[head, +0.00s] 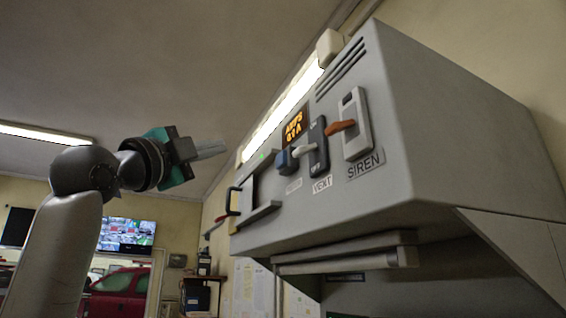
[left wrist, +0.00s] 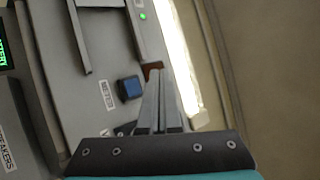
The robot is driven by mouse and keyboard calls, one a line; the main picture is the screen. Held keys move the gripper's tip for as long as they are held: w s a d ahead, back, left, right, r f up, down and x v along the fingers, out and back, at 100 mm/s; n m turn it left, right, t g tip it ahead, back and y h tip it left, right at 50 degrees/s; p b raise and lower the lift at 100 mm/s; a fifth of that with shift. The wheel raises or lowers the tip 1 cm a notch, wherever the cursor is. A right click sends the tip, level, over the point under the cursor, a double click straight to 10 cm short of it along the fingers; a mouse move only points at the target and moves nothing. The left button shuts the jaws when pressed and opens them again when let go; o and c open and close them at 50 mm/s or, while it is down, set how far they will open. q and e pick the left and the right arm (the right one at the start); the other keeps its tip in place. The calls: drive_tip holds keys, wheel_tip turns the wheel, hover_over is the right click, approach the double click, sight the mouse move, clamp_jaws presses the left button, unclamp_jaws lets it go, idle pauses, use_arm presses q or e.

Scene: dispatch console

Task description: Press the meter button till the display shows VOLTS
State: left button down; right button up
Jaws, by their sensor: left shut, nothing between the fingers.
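The meter button (head: 287,160) is a blue block on the sloped grey console face, above a METER label that is hard to read here. The small display (head: 294,125) above it glows orange and seems to read AMPS, with a second line below. My left gripper (head: 222,148) is shut and empty, in the air to the left of the button and apart from it. In the left wrist view the blue button (left wrist: 130,88) lies just left of the shut fingers (left wrist: 155,76), beside its METER label (left wrist: 107,95). My right gripper is out of view.
Right of the button are a white-handled lever switch (head: 306,149) labelled VENT or similar and an orange-handled SIREN lever (head: 341,127). A handle (head: 232,201) and ledge (head: 261,214) jut out at lower left. Free air lies left of the console.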

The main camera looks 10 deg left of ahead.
use_arm(q)
drive_tip(key=shift+s+a, duration=0.1)
approach(278, 155)
drive_tip(key=shift+a+r+p+x, duration=0.1)
drive_tip(key=shift+a+x, duration=0.1)
drive_tip(key=shift+x, duration=0.7)
drive_tip(key=shift+a+r+p+x, duration=0.1)
drive_tip(key=shift+a+x, duration=0.05)
drive_tip(key=shift+x, duration=0.75)
drive_tip(key=shift+a+r+p+x, duration=0.1)
drive_tip(key=shift+a+x, duration=0.1)
drive_tip(key=shift+x, duration=0.65)
drive_tip(key=shift+w+d, duration=0.3)
drive_tip(key=shift+d, duration=0.05)
drive_tip(key=shift+w+d, duration=0.2)
drive_tip(key=shift+d, duration=0.15)
idle(1.1)
drive_tip(key=shift+a, duration=0.1)
drive_tip(key=shift+s+a, duration=0.45)
drive_tip(key=shift+a, duration=0.1)
drive_tip(key=shift+s+a+b, duration=0.3)
drive_tip(key=shift+s+a, duration=0.4)
drive_tip(key=shift+a, duration=0.35)
drive_tip(key=shift+s+a+b, duration=0.25)
drive_tip(key=shift+s+a, duration=0.45)
drive_tip(key=shift+a, duration=0.35)
